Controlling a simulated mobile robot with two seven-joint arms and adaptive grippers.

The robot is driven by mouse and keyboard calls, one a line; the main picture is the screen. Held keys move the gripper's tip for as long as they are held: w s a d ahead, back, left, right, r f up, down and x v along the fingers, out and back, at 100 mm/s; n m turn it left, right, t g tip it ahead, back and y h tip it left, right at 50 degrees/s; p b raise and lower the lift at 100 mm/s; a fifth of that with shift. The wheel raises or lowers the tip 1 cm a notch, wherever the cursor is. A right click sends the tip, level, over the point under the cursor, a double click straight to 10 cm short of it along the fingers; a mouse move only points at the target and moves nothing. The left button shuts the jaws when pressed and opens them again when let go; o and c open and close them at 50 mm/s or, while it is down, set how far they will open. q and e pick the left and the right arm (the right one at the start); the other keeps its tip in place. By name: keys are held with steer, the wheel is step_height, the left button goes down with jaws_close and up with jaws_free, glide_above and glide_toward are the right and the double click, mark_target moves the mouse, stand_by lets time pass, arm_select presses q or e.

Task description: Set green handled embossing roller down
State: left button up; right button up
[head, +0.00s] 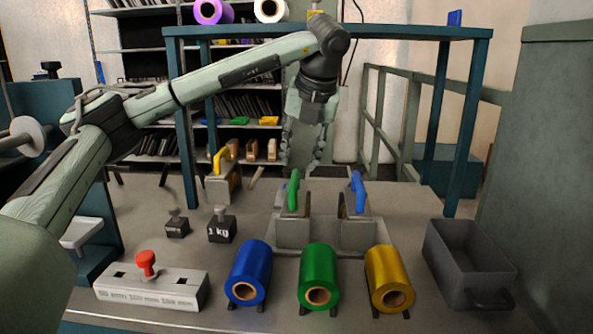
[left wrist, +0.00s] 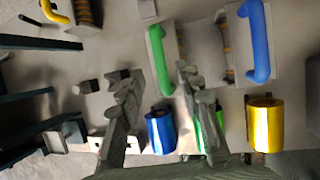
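The green-handled embossing roller (head: 293,194) stands upright in a grey holder on the table, beside the blue-handled one (head: 357,192). Its green handle (left wrist: 160,60) also shows in the left wrist view, just beyond the fingertips and lying across the space between them. My left gripper (head: 305,150) points down above and behind the roller in the head view. In the left wrist view its fingers (left wrist: 158,82) are spread apart with nothing between them, clear of the handle. The roller's lower part is hidden by the holder. My right gripper is not in view.
A yellow-handled roller (head: 222,172) stands further back left. Blue (head: 248,272), green (head: 318,275) and gold (head: 389,278) foil rolls sit in front. Two dark weights (head: 221,228) stand left. A grey bin (head: 466,262) is at right. A blue frame (head: 440,120) rises behind.

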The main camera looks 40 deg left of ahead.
arm_select(q)
steer(key=p+v, duration=0.1)
steer(key=v, duration=0.5)
steer(key=shift+r, duration=0.25)
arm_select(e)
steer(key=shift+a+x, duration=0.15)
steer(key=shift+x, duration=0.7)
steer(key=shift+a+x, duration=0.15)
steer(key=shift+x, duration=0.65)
